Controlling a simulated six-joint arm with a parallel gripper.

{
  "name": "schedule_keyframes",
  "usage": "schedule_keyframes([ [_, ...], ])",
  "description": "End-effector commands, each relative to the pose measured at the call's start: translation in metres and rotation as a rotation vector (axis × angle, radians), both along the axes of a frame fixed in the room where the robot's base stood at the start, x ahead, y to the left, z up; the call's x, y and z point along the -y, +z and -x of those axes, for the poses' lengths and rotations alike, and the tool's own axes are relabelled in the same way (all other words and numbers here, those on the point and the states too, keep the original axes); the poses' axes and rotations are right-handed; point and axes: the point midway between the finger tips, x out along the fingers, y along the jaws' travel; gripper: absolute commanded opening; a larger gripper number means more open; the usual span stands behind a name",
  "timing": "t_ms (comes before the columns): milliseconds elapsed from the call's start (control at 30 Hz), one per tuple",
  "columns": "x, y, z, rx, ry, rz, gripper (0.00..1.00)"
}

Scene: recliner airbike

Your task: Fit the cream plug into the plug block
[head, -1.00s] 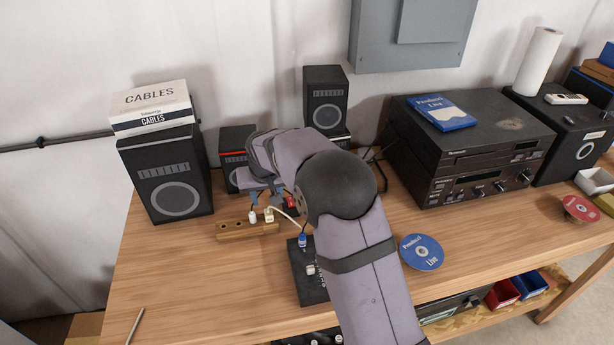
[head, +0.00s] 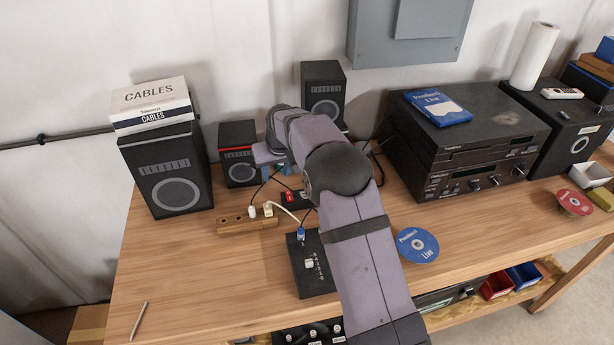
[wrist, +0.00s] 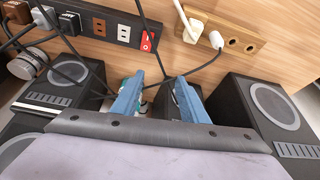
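The wooden plug block (head: 232,226) lies on the bench; it also shows in the wrist view (wrist: 258,39). The cream plug (head: 268,209) stands upright at the block's right end in the head view, its cream cable running right. In the wrist view the cream plug (wrist: 191,33) is at the block's left end; its depth of seating is hard to tell. A white plug (head: 252,211) with a black cable stands beside it, and the other two holes are empty. My gripper (wrist: 160,79) is open and empty, raised behind the block, apart from both plugs.
Small speakers (head: 239,168) stand behind, a large speaker (head: 170,185) at left. A black control box (head: 311,265) sits in front. Black cables cross near my fingers.

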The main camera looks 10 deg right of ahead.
Motion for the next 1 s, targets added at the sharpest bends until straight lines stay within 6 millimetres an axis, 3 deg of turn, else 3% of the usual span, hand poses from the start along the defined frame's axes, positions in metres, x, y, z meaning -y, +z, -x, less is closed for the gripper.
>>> schedule_keyframes([
  [500, 0.083, -0.043, 0.007, -0.001, -0.135, 0.000, 0.40],
  [700, 0.082, -0.085, 0.007, -0.002, -0.134, 0.000, 0.40],
  [733, 0.082, -0.070, 0.007, 0.007, -0.134, 0.000, 0.40],
  [1000, 0.082, -0.031, 0.024, 0.004, -0.134, 0.000, 0.40],
])
